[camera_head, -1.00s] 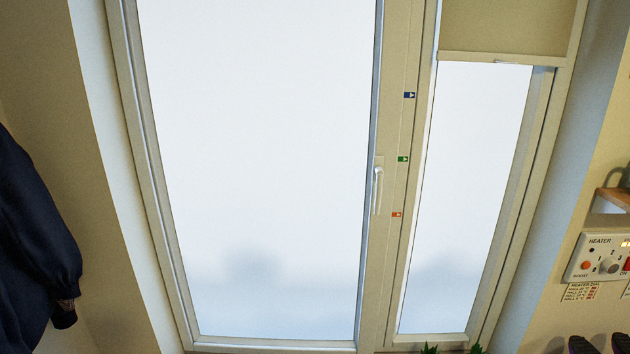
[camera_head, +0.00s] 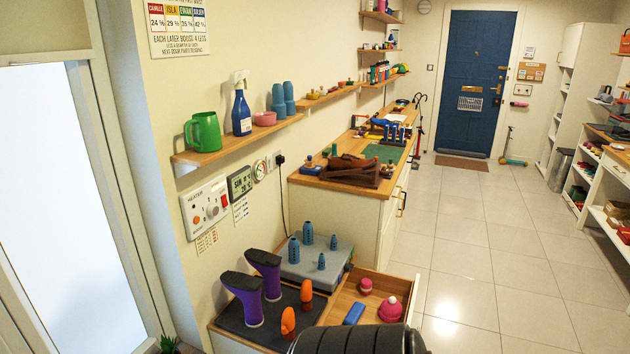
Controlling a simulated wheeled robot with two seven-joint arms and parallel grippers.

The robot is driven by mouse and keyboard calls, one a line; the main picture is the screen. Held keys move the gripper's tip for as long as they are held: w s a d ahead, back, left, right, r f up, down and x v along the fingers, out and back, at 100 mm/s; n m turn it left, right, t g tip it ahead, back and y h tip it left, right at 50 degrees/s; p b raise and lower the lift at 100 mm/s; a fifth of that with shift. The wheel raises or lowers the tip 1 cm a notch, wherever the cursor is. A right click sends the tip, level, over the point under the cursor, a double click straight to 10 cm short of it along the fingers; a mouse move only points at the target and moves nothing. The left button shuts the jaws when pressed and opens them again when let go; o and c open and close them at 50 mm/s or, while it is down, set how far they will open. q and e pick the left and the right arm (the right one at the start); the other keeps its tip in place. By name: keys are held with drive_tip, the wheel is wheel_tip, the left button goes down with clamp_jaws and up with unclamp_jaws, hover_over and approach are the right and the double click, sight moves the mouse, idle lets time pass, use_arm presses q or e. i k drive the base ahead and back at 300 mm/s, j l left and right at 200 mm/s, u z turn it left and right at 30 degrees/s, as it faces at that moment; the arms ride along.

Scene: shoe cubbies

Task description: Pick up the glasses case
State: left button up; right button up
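I cannot pick out a glasses case with certainty. A small blue oblong object (camera_head: 354,313) lies in the open wooden drawer (camera_head: 405,287) at the lower middle; its shape could fit a case, but it is too small to tell. Near it in the drawer are a pink hat-like object (camera_head: 390,310) and a small dark pink piece (camera_head: 366,286). Neither of my grippers is in view.
Purple boots (camera_head: 247,300) and orange pieces stand on a dark mat left of the drawer. A grey box (camera_head: 315,262) is behind them. A dark ribbed shape (camera_head: 350,340) covers the bottom edge. Tiled floor (camera_head: 490,265) is clear toward the blue door (camera_head: 478,80).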

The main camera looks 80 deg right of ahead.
sight(353, 317)
drive_tip(key=z, duration=2)
